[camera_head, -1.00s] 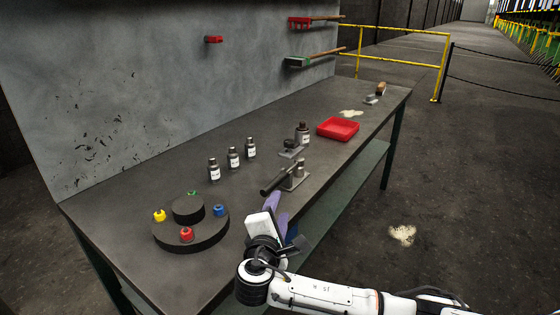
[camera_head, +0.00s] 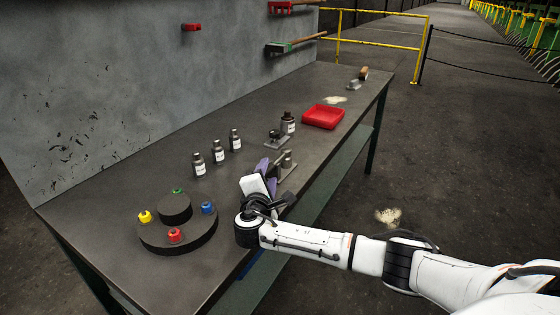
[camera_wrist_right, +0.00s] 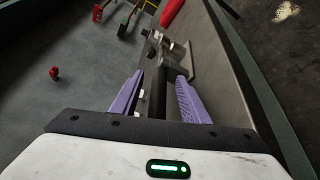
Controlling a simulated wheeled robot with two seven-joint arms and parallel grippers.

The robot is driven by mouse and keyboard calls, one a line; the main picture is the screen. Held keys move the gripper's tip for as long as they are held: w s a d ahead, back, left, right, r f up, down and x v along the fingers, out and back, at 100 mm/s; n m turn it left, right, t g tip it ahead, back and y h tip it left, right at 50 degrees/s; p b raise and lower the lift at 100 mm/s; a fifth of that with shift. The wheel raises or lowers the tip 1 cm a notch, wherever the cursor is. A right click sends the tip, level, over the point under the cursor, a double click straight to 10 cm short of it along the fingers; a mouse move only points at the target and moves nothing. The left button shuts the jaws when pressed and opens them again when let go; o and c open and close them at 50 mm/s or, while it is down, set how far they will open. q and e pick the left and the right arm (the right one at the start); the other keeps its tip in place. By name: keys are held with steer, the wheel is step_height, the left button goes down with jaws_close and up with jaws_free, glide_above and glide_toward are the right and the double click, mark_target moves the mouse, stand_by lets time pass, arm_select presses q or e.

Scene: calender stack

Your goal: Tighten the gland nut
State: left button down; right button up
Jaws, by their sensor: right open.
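The metal fixture (camera_head: 288,162) stands near the front edge of the bench, on a small plate. In the right wrist view it (camera_wrist_right: 172,55) has a thick black handle (camera_wrist_right: 157,100) that points back toward my wrist. My right gripper (camera_head: 267,174) is at the fixture, with its purple fingers open. In the wrist view the gripper (camera_wrist_right: 160,80) has one finger on each side of the black handle, with gaps showing. The gland nut cannot be told apart clearly on the fixture. My left gripper is not in view.
Several labelled dark bottles (camera_head: 218,153) stand behind the fixture, one beside a small stand (camera_head: 275,138). A red tray (camera_head: 323,116) lies farther along the bench. A round black holder (camera_head: 182,240) with coloured knobs is at the left. A brush (camera_head: 359,78) lies at the far end.

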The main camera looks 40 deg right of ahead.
steer(key=shift+w, duration=0.1)
jaws_close()
steer(key=shift+r, duration=0.1)
step_height(320, 180, up, 10)
steer(key=shift+d, duration=0.1)
stand_by(0.5)
steer(key=c, duration=0.8)
jaws_free()
jaws_close()
